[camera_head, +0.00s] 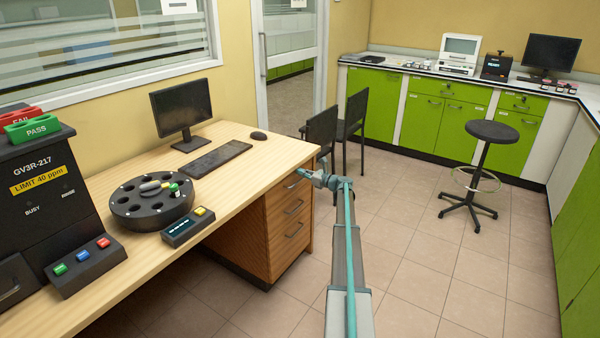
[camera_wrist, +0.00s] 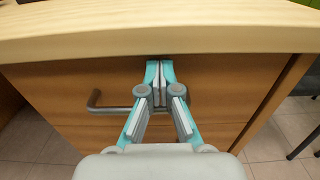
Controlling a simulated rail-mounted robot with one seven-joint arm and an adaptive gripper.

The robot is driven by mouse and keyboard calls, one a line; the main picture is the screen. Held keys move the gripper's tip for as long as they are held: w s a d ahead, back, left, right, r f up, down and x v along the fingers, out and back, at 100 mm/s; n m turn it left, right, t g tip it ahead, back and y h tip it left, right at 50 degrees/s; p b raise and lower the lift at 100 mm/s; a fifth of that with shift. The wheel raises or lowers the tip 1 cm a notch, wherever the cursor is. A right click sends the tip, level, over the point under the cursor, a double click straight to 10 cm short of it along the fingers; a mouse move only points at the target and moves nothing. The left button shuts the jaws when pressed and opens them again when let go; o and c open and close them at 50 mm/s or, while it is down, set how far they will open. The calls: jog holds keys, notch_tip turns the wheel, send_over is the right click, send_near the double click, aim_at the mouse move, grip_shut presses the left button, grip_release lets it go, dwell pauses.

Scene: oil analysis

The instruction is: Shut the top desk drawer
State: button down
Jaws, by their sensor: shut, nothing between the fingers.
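The top desk drawer (camera_wrist: 60,82) has a wooden front with a grey bar handle (camera_wrist: 108,108). In the wrist view its front lies just under the desktop edge, and no open drawer interior shows. In the head view the top drawer (camera_head: 278,192) is the upper one in the desk's drawer unit and looks about in line with the drawers below. My gripper (camera_wrist: 160,66) is shut and empty, its fingertips at or very near the drawer front, overlapping the handle's right part. It also shows in the head view (camera_head: 304,173). Exact contact is hidden.
The desktop (camera_wrist: 160,30) overhangs the drawer. Two dark chairs (camera_head: 322,130) stand just beyond my gripper. A stool (camera_head: 492,132) stands farther right. The tiled floor (camera_head: 420,230) to the right of the desk is mostly clear.

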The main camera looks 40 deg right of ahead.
jog(key=v, duration=1.3)
jog(key=s+a+f+n+g+p, duration=0.1)
jog(key=s+a+f+n+g, duration=0.3)
jog(key=a+f+n, duration=0.35)
jog(key=s+a+f+n+g, duration=0.4)
jog(key=a+f, duration=0.5)
jog(key=a, duration=0.2)
jog(key=s+a+f+n+g+p, duration=0.2)
jog(key=s+a+f+n+g, duration=0.3)
jog(key=a, duration=0.7)
jog(key=s+a+f+n+g+p, duration=0.1)
jog(key=s+a+f+n, duration=0.2)
jog(key=s+a+f, duration=0.6)
jog(key=s+a+n+g+h+p, duration=0.1)
jog(key=s+a+n+g+p, duration=0.4)
jog(key=s+a, duration=1.1)
jog(key=s+a+r+n+g+h+p, duration=0.1)
jog(key=s+a+r+n+g+h, duration=0.1)
jog(key=s+a+n, duration=0.2)
jog(key=s+a+r+n+g+h+p, duration=0.1)
jog(key=s+a+r+n+g+h, duration=0.1)
jog(key=s+a, duration=0.7)
jog(key=s+n+g, duration=0.1)
jog(key=s+n, duration=0.1)
jog(key=s, duration=0.2)
jog(key=shift+s+a+r+p, duration=0.25)
jog(key=shift+a+r+p, duration=0.05)
jog(key=shift+p, duration=0.1)
